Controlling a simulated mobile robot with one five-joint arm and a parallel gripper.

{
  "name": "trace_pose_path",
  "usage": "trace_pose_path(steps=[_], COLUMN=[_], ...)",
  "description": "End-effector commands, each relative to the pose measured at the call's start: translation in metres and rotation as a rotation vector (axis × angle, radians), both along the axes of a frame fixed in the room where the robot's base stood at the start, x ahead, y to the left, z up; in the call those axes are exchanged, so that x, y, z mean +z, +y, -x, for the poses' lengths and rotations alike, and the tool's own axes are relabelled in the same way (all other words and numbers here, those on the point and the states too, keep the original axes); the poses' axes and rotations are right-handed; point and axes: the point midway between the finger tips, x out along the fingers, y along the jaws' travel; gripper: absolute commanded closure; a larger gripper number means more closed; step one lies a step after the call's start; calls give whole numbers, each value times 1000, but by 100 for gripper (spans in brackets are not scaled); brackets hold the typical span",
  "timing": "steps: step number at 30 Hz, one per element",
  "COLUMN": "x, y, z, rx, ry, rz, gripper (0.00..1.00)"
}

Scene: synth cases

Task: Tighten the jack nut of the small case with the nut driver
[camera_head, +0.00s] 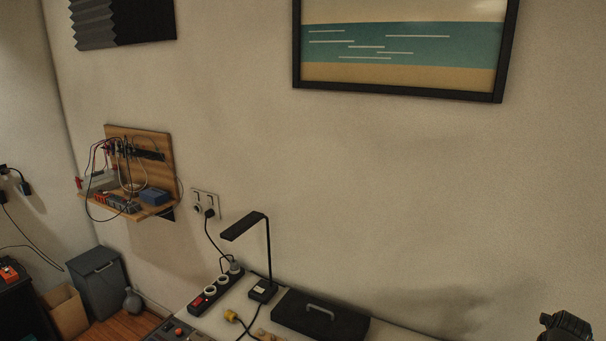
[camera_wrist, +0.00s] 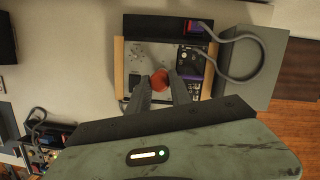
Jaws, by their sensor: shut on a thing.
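In the wrist view my gripper (camera_wrist: 160,84) is shut on a red-orange round-ended thing (camera_wrist: 159,79), which looks like the handle of the nut driver seen end-on. Its shaft and tip are hidden below the handle. Under the gripper is a case with wooden side cheeks (camera_wrist: 119,68), holding a pale panel and a dark panel (camera_wrist: 190,62). I cannot tell for sure that this is the small case. Its jack nut cannot be made out. The gripper covers the near part of the case.
Behind the case is a black unit (camera_wrist: 150,27) with a grey cable (camera_wrist: 253,52) looping right, beside a grey box (camera_wrist: 262,75). Cables and devices (camera_wrist: 50,140) lie lower left. The head view shows a desk lamp (camera_head: 268,255), power strip (camera_head: 215,290) and black carrying case (camera_head: 320,316).

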Motion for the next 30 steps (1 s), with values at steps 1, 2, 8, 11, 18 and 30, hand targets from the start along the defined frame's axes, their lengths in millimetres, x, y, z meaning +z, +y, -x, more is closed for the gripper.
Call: trace_pose_path(steps=[1,2,8,11,18,30], x=[6,7,18,22,34,50], y=[-1,-1,-1,-1,-1,-1], z=[-1,-1,-1,-1,-1,-1], rx=[-1,-1,0,0,0,0], ry=[-4,-4,-5,-5,-6,-4], rz=[2,2,3,3,3,2], gripper=[100,100,100,100,100,100])
